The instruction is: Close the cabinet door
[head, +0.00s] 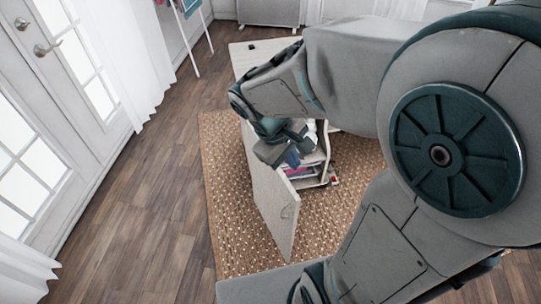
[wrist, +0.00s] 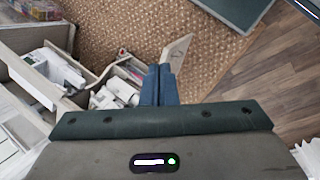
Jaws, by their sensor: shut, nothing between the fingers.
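The cabinet (head: 248,52) is pale and stands on a woven rug. Its door (head: 273,205) is a pale upright panel with a small handle, swung open towards me. The open side shows shelves with sewing items (head: 308,170). My gripper (head: 291,158) is shut and empty, with blue fingers, by the door's upper edge near the opening. In the wrist view the shut fingers (wrist: 158,82) point down between the shelf contents (wrist: 113,92) and the door (wrist: 177,52). I cannot tell whether they touch the door. My arm hides part of the cabinet.
The woven rug (head: 225,170) lies under the cabinet, with bare wooden floor (head: 150,200) to the left. White glazed doors (head: 50,110) and a curtain (head: 125,50) line the left wall. An open compartment (wrist: 48,70) with white items shows in the wrist view.

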